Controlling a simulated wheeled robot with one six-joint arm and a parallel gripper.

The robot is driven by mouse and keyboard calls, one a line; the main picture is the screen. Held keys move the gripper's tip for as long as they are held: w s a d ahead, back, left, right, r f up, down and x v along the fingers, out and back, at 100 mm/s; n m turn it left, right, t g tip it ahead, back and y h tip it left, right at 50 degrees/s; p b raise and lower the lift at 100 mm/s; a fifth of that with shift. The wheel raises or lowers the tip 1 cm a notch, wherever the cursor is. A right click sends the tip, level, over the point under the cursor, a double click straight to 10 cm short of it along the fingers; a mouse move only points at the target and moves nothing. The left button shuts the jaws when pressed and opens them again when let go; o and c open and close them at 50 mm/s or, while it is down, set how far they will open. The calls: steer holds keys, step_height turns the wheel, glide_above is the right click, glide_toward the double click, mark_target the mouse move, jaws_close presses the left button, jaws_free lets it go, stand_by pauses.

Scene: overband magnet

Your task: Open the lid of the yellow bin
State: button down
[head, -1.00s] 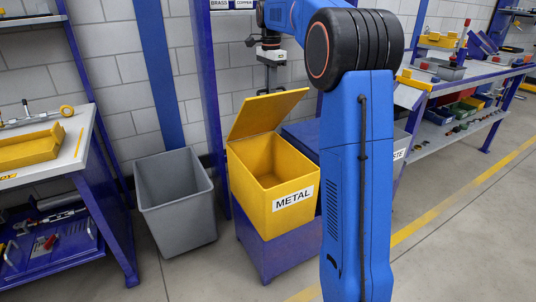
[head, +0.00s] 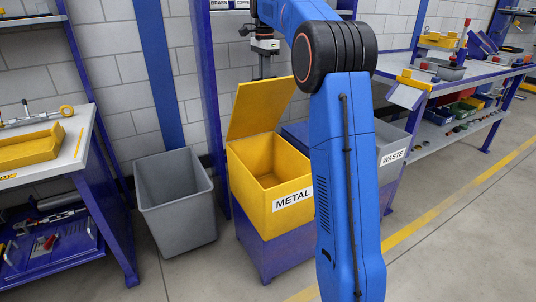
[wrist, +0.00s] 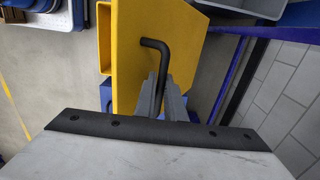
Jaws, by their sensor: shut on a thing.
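The yellow bin (head: 248,188), labelled METAL, stands on a blue base in the middle of the head view, and its inside shows. Its yellow lid (head: 258,110) stands steeply raised at the back edge. In the wrist view, the lid (wrist: 185,30) has a bent black handle (wrist: 153,44). My gripper (wrist: 163,80) is shut on this handle, with the grey fingers on either side of the bar. In the head view, the fingertips and handle are hidden behind the lid.
A grey open bin (head: 178,205) stands left of the yellow bin. A grey bin labelled WASTE (head: 392,152) stands to the right, partly behind my arm. A blue post (head: 209,90) rises behind, before a block wall. The floor in front is clear.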

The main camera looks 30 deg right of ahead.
steer(key=shift+w+r, duration=0.1)
steer(key=shift+w, duration=0.05)
steer(key=w+r, duration=0.2)
steer(key=w, duration=0.4)
steer(key=shift+r, duration=0.15)
stand_by(0.8)
steer(key=c, duration=1.8)
jaws_free()
steer(key=shift+o, duration=0.2)
